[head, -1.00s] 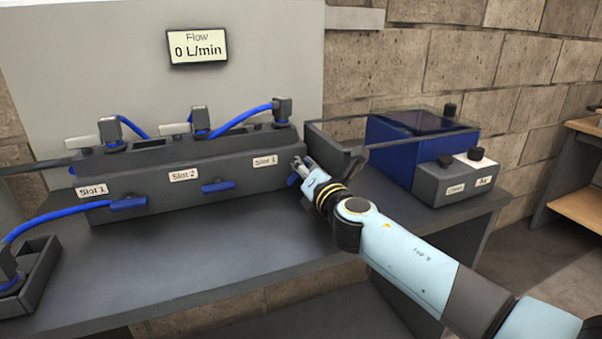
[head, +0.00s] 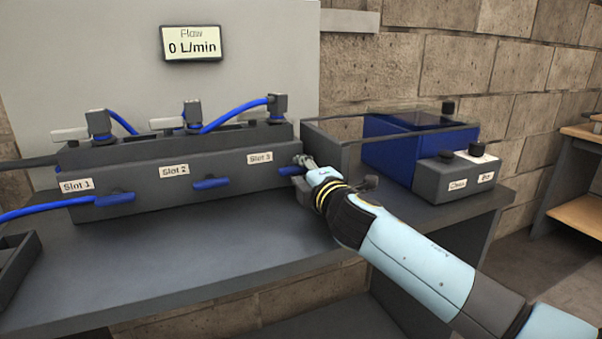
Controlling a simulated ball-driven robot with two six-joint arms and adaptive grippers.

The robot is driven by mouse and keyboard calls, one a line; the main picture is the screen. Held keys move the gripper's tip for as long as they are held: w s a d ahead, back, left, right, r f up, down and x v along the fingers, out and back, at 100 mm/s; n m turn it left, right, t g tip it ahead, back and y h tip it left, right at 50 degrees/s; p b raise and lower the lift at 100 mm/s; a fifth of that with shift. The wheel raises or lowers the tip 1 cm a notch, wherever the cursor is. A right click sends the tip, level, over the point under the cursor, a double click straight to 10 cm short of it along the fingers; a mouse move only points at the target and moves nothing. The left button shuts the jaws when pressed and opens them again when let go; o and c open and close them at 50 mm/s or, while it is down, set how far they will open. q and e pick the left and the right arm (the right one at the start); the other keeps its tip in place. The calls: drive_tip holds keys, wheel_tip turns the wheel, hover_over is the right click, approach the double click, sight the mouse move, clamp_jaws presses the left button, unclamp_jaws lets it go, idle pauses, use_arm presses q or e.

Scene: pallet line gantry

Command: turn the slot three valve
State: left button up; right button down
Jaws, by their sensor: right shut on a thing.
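The slot three valve is a blue handle (head: 289,171) at the right end of the grey manifold (head: 230,172), under the "Slot 3" label (head: 260,158). Its left part shows and lies about level; its right part is hidden by my right gripper (head: 304,166). That gripper is shut on the handle, reaching in from the right. The slot two handle (head: 210,183) and slot one handle (head: 114,198) are blue and also lie about level. The flow display (head: 192,43) reads 0 L/min. My left gripper is not in view.
Blue hoses with grey connectors (head: 276,105) run along the manifold top. A dark tray (head: 18,262) is at the left edge. The bench front (head: 190,250) is clear.

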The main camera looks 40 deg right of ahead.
drive_tip(key=shift+f+m, duration=0.2)
drive_tip(key=shift+m, duration=0.2)
drive_tip(key=c, duration=1.3)
unclamp_jaws()
drive_tip(key=shift+c, duration=0.2)
drive_tip(key=shift+r, duration=0.1)
drive_tip(key=v, duration=1.2)
